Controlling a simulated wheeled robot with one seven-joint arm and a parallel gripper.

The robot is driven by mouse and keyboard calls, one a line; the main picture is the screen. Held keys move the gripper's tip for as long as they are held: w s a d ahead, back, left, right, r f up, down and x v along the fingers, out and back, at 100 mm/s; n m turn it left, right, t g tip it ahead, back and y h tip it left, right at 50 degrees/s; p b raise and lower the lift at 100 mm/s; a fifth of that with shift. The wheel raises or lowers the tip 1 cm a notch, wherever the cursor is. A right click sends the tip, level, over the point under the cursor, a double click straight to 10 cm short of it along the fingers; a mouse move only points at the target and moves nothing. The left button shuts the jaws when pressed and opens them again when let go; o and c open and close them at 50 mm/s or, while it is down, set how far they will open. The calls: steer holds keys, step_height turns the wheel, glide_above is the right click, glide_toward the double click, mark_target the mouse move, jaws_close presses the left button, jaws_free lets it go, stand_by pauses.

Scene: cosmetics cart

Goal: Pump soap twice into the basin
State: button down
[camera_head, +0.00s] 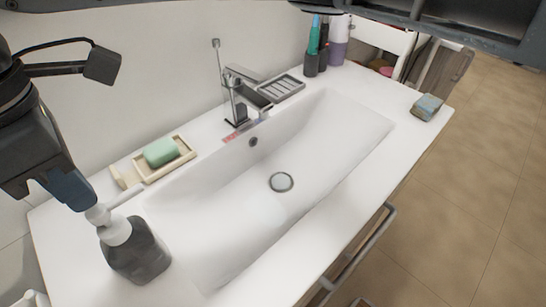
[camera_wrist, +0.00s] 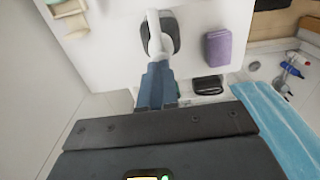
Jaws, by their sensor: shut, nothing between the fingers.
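The soap dispenser is a dark grey bottle (camera_head: 138,258) with a white pump top (camera_head: 114,230). It stands upright on the counter at the left end of the basin, its nozzle pointing toward the basin side. The wrist view also shows the dark bottle (camera_wrist: 173,32) and white pump (camera_wrist: 154,38). My gripper (camera_head: 84,205) is shut and empty, its blue-grey fingertips right at the pump's top. In the wrist view the fingertips (camera_wrist: 158,68) reach the pump's near end; I cannot tell whether they touch it. The white basin (camera_head: 320,140) is empty around its round drain.
A green soap bar (camera_head: 160,152) lies in a beige dish (camera_head: 183,160) behind the dispenser. A chrome faucet (camera_head: 245,85) stands at the basin's back edge. A purple block (camera_wrist: 217,46), a black item (camera_wrist: 208,85) and a blue towel (camera_wrist: 275,112) are right of my fingers.

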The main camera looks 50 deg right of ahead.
step_height(320, 180, up, 4)
steer(key=p, duration=0.4)
steer(key=shift+r, duration=0.1)
steer(key=shift+r+p, duration=0.35)
steer(key=shift+r, duration=0.6)
